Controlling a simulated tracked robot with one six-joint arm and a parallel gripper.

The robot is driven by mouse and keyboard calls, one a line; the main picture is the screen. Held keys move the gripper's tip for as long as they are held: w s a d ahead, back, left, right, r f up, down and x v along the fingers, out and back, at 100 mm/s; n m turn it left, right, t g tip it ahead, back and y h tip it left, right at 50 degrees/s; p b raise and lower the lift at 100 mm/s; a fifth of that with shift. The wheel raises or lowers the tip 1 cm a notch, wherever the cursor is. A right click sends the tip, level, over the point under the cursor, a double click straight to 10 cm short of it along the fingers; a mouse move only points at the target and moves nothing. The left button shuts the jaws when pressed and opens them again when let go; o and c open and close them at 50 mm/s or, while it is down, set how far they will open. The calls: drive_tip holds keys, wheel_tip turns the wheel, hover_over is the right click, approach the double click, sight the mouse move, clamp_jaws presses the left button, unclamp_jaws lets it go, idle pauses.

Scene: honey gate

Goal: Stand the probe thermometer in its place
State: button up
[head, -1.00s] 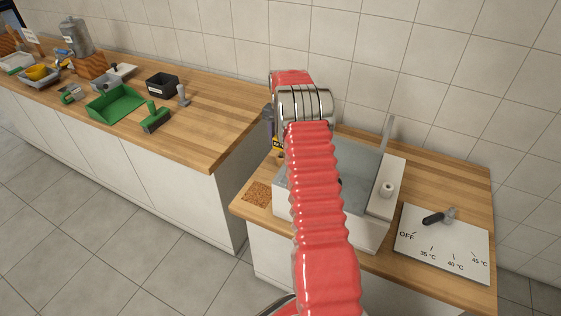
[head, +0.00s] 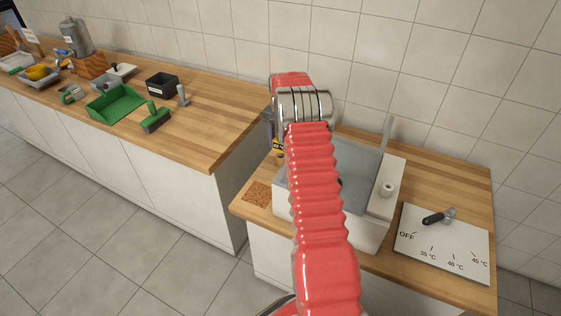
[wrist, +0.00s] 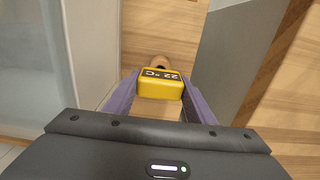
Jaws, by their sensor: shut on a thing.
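The probe thermometer (wrist: 160,83) has a yellow head with a display reading 22 °C. My gripper (wrist: 160,98) has purple fingers shut on both sides of that head. A small round wood-coloured piece (wrist: 160,61) shows just beyond the head; I cannot tell whether it touches the thermometer. The probe itself is hidden in the wrist view. In the head view, only a bit of the yellow head (head: 277,146) shows left of my red arm, above the right counter. A white piece with a round opening (head: 387,189) stands on the basin's right ledge; I cannot tell what it holds.
The basin (head: 365,170) lies partly behind my arm. A brown mat (head: 258,194) lies at the counter's left front. A temperature panel with a lever (head: 443,243) is at the right. The left counter holds a green tray (head: 115,103), a black box (head: 162,85) and other tools.

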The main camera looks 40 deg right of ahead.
drive_tip(key=shift+f, duration=0.15)
drive_tip(key=o, duration=1.6)
drive_tip(key=shift+c, duration=0.2)
drive_tip(key=shift+o, duration=0.4)
drive_tip(key=o, duration=0.3)
drive_tip(key=shift+o, duration=0.6)
drive_tip(key=shift+o, duration=1.2)
